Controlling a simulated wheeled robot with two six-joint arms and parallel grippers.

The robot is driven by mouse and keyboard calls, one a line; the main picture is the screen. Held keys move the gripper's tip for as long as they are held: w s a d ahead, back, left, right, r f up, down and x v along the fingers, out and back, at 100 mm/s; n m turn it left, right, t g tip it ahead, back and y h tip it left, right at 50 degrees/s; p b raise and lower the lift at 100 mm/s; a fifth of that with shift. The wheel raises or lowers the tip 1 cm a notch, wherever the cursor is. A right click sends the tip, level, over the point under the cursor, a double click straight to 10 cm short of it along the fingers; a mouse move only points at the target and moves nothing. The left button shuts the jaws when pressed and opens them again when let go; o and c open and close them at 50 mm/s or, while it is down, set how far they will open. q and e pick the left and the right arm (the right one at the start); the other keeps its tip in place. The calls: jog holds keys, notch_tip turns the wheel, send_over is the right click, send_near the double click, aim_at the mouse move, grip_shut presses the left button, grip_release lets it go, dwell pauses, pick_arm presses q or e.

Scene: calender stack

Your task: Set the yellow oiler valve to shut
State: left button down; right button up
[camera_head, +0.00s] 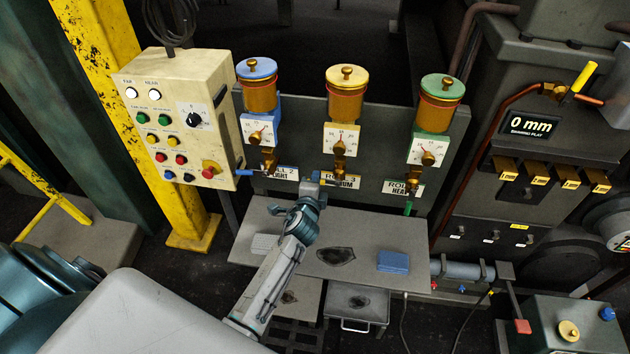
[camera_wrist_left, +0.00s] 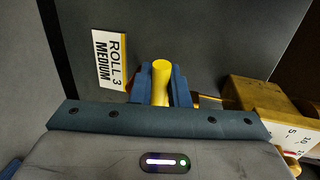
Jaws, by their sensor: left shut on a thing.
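The yellow oiler (camera_head: 345,95) is the middle one of three on the back panel, with a brass cap and a white dial plate (camera_head: 341,138) below it. Its valve sits under the plate, near the "ROLL 3 MEDIUM" label, which my gripper partly covers. My left gripper (camera_head: 314,181) is at that valve, shut on its yellow handle (camera_wrist_left: 160,84), which stands between the two blue fingers in the left wrist view. The head view hides most of the handle, so I cannot tell its exact angle. My right gripper is not in view.
The blue oiler (camera_head: 258,92) stands left, its blue handle (camera_head: 245,172) pointing left. The green oiler (camera_head: 438,100) stands right, its green handle (camera_head: 408,207) hanging down. A grey shelf (camera_head: 375,235) below carries a blue block (camera_head: 393,261). A cream control box (camera_head: 185,115) stands left.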

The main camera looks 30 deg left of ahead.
pick_arm(q)
jog(key=shift+r, duration=0.1)
dwell(0.3)
jog(key=c, duration=1.4)
grip_release()
jog(key=shift+c, duration=0.2)
jog(key=b+v, duration=0.1)
jog(key=v, duration=0.9)
jog(key=shift+s, duration=0.35)
jog(key=shift+d, duration=0.15)
